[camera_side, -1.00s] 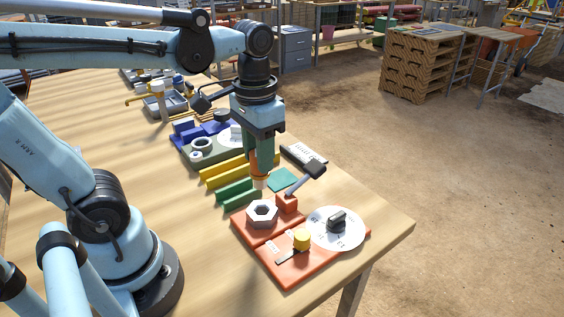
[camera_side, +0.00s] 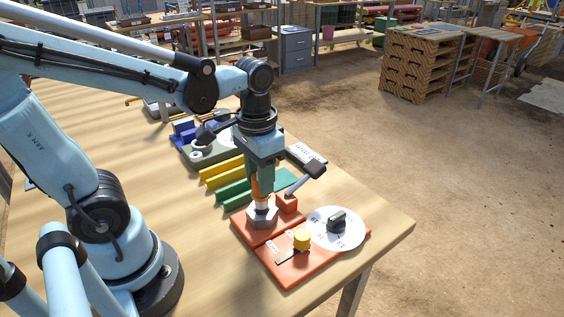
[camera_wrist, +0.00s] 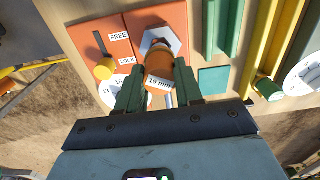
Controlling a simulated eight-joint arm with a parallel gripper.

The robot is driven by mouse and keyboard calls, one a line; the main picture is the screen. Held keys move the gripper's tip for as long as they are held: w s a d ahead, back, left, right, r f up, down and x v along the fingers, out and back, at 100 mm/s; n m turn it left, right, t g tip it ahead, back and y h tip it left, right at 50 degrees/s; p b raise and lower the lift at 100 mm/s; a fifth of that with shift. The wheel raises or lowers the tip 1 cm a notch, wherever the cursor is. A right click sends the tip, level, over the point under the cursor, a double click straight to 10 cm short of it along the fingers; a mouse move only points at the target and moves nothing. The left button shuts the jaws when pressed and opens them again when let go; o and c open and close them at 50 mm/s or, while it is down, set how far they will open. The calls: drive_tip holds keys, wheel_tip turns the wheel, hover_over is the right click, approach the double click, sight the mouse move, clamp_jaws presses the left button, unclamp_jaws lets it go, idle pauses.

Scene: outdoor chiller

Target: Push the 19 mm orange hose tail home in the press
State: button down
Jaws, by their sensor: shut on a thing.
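My gripper (camera_side: 261,184) is shut on the orange hose tail, which points down. The tail shows in the wrist view (camera_wrist: 158,76) between the two green fingers, with a "19 mm" label. Its lower end meets the grey hexagonal socket (camera_side: 262,217) of the orange press (camera_side: 279,264); I cannot tell how far it is inside. In the wrist view the tail covers part of the hexagon (camera_wrist: 152,36). A yellow knob (camera_side: 301,239) stands on the press; the wrist view shows "FREE" and "LOCK" labels. A white numbered dial (camera_side: 320,236) with a dark knob lies beside it.
A black-ended lever (camera_side: 314,168) stands close to the right of my gripper. Green rails (camera_side: 234,193) and yellow rails (camera_side: 222,171) lie behind the press. A blue fixture (camera_side: 184,130) is further back. The wooden table's front right corner (camera_side: 400,226) is clear.

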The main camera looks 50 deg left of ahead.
drive_tip(key=shift+f, duration=0.1)
drive_tip(key=shift+f, duration=1.1)
drive_tip(key=shift+f, duration=0.75)
drive_tip(key=shift+c, duration=0.8)
unclamp_jaws()
drive_tip(key=shift+r, duration=3.55)
